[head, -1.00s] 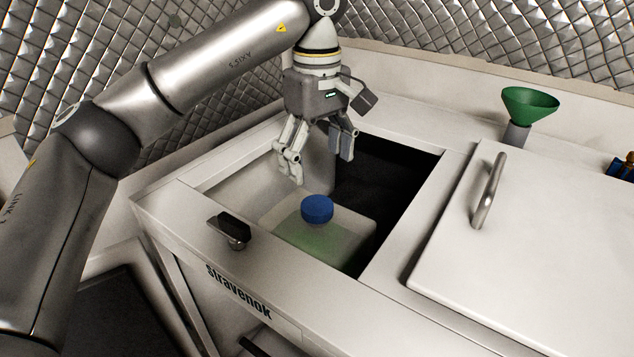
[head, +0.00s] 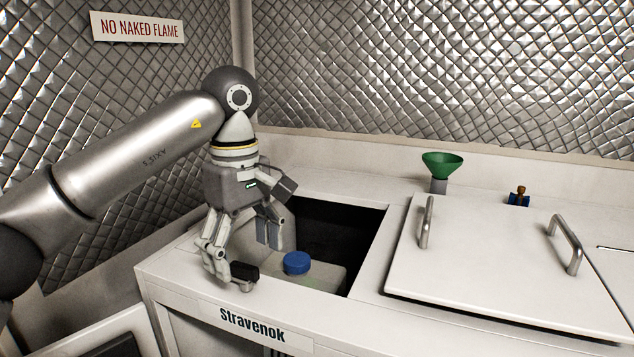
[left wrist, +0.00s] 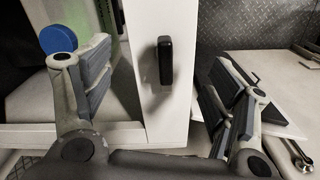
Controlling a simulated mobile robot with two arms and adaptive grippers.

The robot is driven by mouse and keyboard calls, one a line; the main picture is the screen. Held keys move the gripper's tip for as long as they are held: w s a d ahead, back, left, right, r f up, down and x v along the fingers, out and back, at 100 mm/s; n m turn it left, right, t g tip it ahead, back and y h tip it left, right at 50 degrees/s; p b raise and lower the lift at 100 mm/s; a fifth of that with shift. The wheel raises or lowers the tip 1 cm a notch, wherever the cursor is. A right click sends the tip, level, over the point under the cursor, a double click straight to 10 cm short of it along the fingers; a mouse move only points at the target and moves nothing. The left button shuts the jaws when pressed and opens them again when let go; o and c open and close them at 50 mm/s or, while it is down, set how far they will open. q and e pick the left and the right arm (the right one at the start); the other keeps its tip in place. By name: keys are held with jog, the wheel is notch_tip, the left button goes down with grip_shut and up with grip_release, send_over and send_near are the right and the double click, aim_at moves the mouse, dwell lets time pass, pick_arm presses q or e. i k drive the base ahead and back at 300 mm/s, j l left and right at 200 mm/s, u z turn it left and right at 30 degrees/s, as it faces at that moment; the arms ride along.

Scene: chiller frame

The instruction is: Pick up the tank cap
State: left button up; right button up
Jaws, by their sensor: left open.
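The blue round tank cap (head: 297,262) sits on top of a pale translucent tank (head: 328,274) with greenish contents, inside the open bay of the white chiller frame. My left gripper (head: 248,263) is open and empty, pointing down, left of the cap and apart from it. In the left wrist view the cap (left wrist: 58,39) shows at the upper left, beyond one finger and outside the gap between the fingers. Between the fingers of my left gripper (left wrist: 155,100) the frame's white rim and a black latch show. My right gripper is not in view.
The black latch (head: 244,272) on the front rim lies close to my left fingers. The bay's rim surrounds the tank. A white lid (head: 500,255) with metal handles covers the right side.

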aim_at(295, 263)
jog(key=k+j, duration=0.25)
jog(key=k, duration=0.15)
jog(key=k+j, duration=0.25)
jog(key=k, duration=0.2)
